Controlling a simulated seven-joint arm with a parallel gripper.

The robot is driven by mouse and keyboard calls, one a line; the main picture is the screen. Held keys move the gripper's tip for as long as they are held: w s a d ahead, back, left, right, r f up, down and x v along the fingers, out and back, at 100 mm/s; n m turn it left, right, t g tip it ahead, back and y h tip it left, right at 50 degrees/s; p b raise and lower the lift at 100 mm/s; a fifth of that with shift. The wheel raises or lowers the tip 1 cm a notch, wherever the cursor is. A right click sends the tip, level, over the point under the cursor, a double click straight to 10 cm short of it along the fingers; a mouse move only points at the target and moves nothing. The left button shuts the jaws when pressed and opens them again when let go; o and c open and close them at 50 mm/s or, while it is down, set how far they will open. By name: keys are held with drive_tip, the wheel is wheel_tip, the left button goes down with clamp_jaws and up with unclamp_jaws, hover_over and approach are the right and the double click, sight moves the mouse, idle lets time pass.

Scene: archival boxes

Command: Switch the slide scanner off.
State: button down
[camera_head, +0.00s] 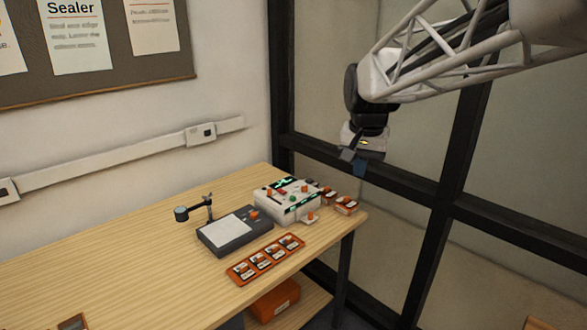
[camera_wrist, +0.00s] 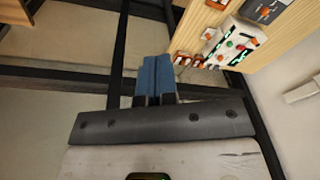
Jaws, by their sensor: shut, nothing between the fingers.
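A white box-shaped device (camera_head: 290,210) with green-lit panels and orange, red and green controls stands on the table near its right end. It also shows in the wrist view (camera_wrist: 236,40), at the upper right. A dark grey flat device (camera_head: 232,238) with a white panel and an orange control sits just left of it. No readable label tells me which is the slide scanner, and switch positions are too small to tell. My gripper (camera_head: 360,167) is shut and empty, raised above and to the right of the devices, touching nothing. Its blue fingers (camera_wrist: 154,76) are together in the wrist view.
A small black stand lamp (camera_head: 208,207) rises behind the dark device. An orange tray (camera_head: 243,280) with several small items lies in front. Small orange-and-dark boxes (camera_head: 346,206) sit at the right edge. Dark-framed glass panels stand behind my arm. The table's left side is mostly clear.

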drive_tip(key=w+a+m, duration=0.1)
drive_tip(key=w+a, duration=0.3)
drive_tip(key=w, duration=0.9)
drive_tip(key=m+g, duration=0.2)
drive_tip(key=m, duration=0.2)
hover_over(282, 192)
drive_tip(key=w, duration=0.1)
wheel_tip(282, 192, down, 16)
drive_tip(key=shift+w+a+f+m, duration=0.35)
drive_tip(key=shift+w+a, duration=0.2)
drive_tip(key=shift+a, duration=0.1)
drive_tip(key=shift+f, duration=0.1)
wheel_tip(282, 192, down, 14)
drive_tip(key=shift+r, duration=0.1)
